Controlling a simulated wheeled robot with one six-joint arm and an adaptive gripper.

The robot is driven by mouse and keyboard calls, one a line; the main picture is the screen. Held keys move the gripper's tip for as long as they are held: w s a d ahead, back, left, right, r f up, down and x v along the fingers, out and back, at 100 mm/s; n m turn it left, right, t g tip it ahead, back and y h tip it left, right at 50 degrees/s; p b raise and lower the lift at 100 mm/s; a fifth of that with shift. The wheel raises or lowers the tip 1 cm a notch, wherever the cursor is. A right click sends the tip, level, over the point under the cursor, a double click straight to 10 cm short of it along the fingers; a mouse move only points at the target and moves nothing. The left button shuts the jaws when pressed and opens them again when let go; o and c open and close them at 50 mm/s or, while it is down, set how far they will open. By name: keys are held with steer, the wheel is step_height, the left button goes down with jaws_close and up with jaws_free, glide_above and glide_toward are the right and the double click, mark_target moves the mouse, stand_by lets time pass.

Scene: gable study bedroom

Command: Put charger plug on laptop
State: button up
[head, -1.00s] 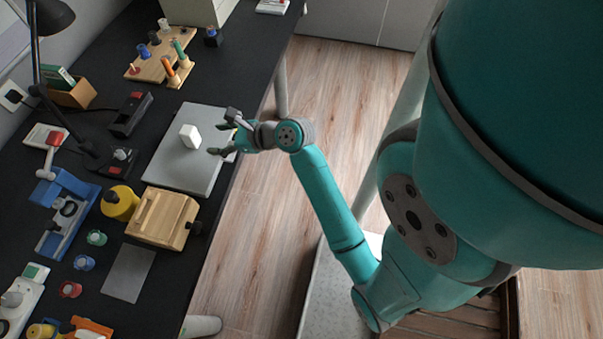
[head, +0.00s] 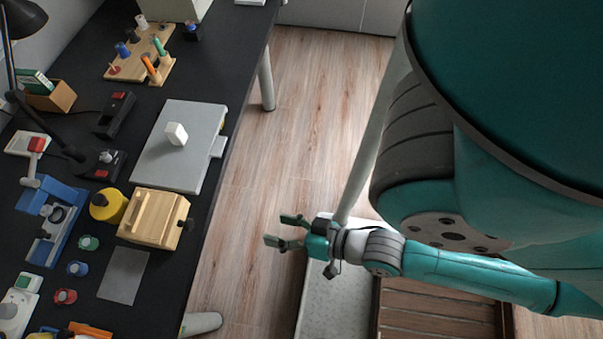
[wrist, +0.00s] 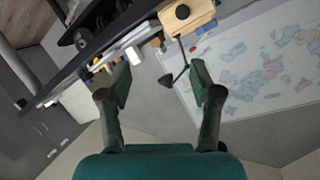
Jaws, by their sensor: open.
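The white charger plug (head: 176,134) rests on the closed grey laptop (head: 160,162), near the middle of its lid, in the head view. The laptop lies on the black desk close to its right edge. My gripper (head: 280,231) is open and empty, out over the floor to the right of the desk, well apart from the plug and the laptop. In the wrist view my two fingers (wrist: 159,84) are spread with nothing between them.
A wooden box (head: 152,217) stands in front of the laptop, with a yellow round item (head: 108,205) beside it. A wooden peg board (head: 140,56) is farther back. A desk lamp (head: 24,20) stands at left.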

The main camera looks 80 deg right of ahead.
steer(key=s+a+r+n+t+y, duration=0.1)
steer(key=s+a+r+n, duration=0.1)
steer(key=s+r+n, duration=0.2)
steer(key=s+n, duration=0.1)
steer(key=n, duration=0.2)
steer(key=shift+r+y, duration=0.3)
steer(key=shift+y, duration=0.1)
stand_by(0.7)
